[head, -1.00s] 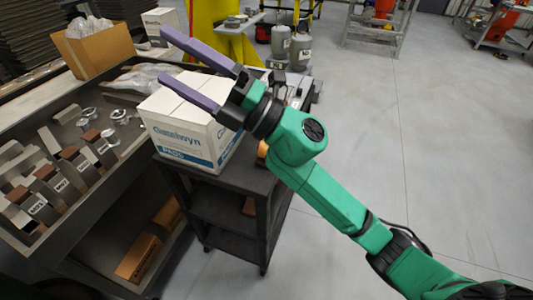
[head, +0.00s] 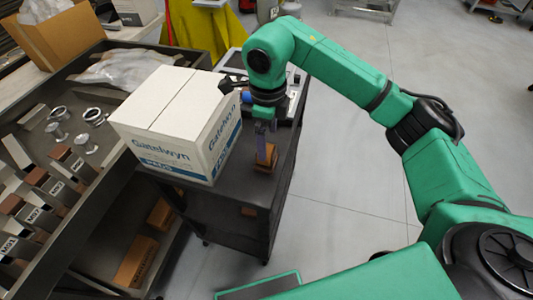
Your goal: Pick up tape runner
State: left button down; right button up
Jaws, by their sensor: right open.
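My right gripper (head: 264,140) points down over the black cart, just right of the white carton. My left gripper is out of view.
The white Gatelwyn carton (head: 180,120) stands on the black cart (head: 225,195) close to the gripper. A grey workbench tray (head: 105,98) with metal parts and labelled blocks lies left. A cardboard box (head: 50,40) stands behind. The floor at right is clear.

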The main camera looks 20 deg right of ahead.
jog(key=f, duration=0.2)
jog(key=f+p, duration=0.1)
jog(key=f, duration=0.1)
jog(key=f+p, duration=0.1)
jog(key=f, duration=0.1)
jog(key=shift+w+f, duration=0.35)
jog(key=shift+f, duration=0.2)
jog(key=shift+w, duration=0.1)
jog(key=c, duration=0.3)
grip_shut()
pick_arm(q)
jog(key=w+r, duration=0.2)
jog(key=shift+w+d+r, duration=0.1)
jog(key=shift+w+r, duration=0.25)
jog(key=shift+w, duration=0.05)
